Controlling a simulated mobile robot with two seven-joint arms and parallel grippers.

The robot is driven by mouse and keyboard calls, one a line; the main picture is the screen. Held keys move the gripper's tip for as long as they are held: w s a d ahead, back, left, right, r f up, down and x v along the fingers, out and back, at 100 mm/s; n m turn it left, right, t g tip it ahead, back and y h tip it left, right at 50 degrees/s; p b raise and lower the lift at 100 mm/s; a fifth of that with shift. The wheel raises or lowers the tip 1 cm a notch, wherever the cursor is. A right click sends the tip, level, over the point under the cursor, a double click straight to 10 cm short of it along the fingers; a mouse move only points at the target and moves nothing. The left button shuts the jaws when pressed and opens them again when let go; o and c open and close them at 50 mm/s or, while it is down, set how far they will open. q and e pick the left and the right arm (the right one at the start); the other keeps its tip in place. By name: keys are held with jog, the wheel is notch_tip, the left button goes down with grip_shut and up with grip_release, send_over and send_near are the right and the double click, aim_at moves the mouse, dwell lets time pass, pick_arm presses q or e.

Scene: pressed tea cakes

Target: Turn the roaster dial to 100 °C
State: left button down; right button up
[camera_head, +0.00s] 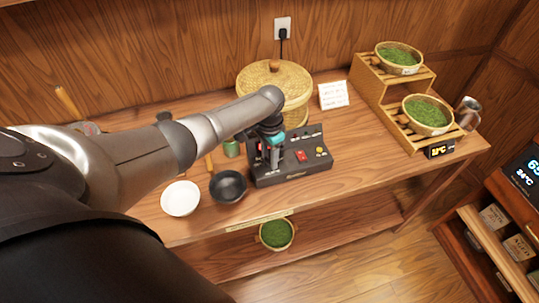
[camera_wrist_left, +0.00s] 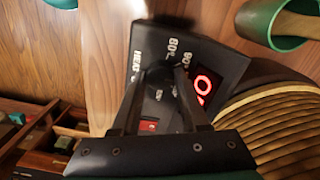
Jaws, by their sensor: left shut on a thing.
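The roaster (camera_head: 292,171) is a dark box with a sloped panel near the middle of the table. Its panel carries a red switch (camera_head: 301,156) and printed labels. In the left wrist view the roaster panel (camera_wrist_left: 190,58) shows a dark dial (camera_wrist_left: 159,88), labels that seem to read 80 and 90, and a lit red display (camera_wrist_left: 203,87) that is partly cut off. My left gripper (camera_head: 270,150) is over the left part of the panel. In the left wrist view its fingers (camera_wrist_left: 160,76) are shut on the dial, one on each side. The dial's pointer is not clear. My right gripper is out of view.
A lidded woven basket (camera_head: 275,80) stands behind the roaster. A black pan (camera_head: 228,186) and a white bowl (camera_head: 181,198) lie to its left. A stepped wooden rack (camera_head: 378,92) with baskets of green leaves stands at right. A small sign (camera_head: 333,94) stands behind.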

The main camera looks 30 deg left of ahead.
pick_arm(q)
jog(key=shift+m, duration=0.9)
jog(key=shift+w, duration=0.1)
jog(key=shift+c, duration=2.1)
grip_release()
